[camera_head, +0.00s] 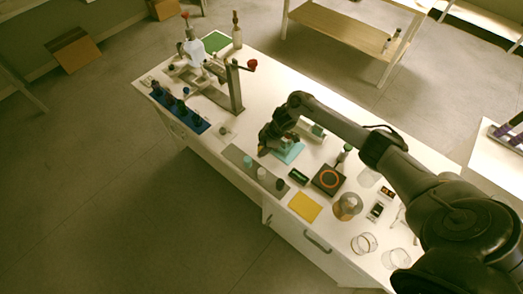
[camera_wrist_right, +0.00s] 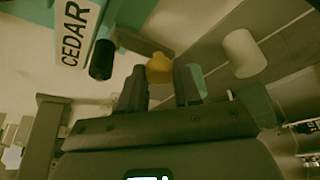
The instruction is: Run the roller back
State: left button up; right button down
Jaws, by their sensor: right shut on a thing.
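My right gripper (camera_head: 272,146) is low over the bench at the teal mat (camera_head: 289,153). In the right wrist view its two dark fingers (camera_wrist_right: 160,84) are close around a small orange-yellow piece (camera_wrist_right: 159,68). I cannot tell whether this piece is the roller, as the fingers hide its lower part. A white label reading CEDAR (camera_wrist_right: 73,34) lies on a teal surface, with a black cylinder (camera_wrist_right: 102,60) beside it. A white cylinder (camera_wrist_right: 245,53) stands to the right of the fingers. My left gripper is not in view.
A grey strip (camera_head: 236,157) with small bottles lies in front of the gripper. A blue rack (camera_head: 178,108) and a metal stand (camera_head: 235,88) are at left.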

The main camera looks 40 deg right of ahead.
jog(key=c, duration=1)
grip_release()
jog(key=shift+w, duration=0.1)
jog(key=shift+c, duration=0.2)
jog(key=shift+o, duration=1.3)
jog(key=shift+w, duration=0.15)
jog(key=shift+r, duration=0.1)
jog(key=p+v, duration=0.2)
jog(key=v, duration=0.8)
jog(key=shift+s+d+r, duration=0.15)
jog(key=shift+s+r, duration=0.1)
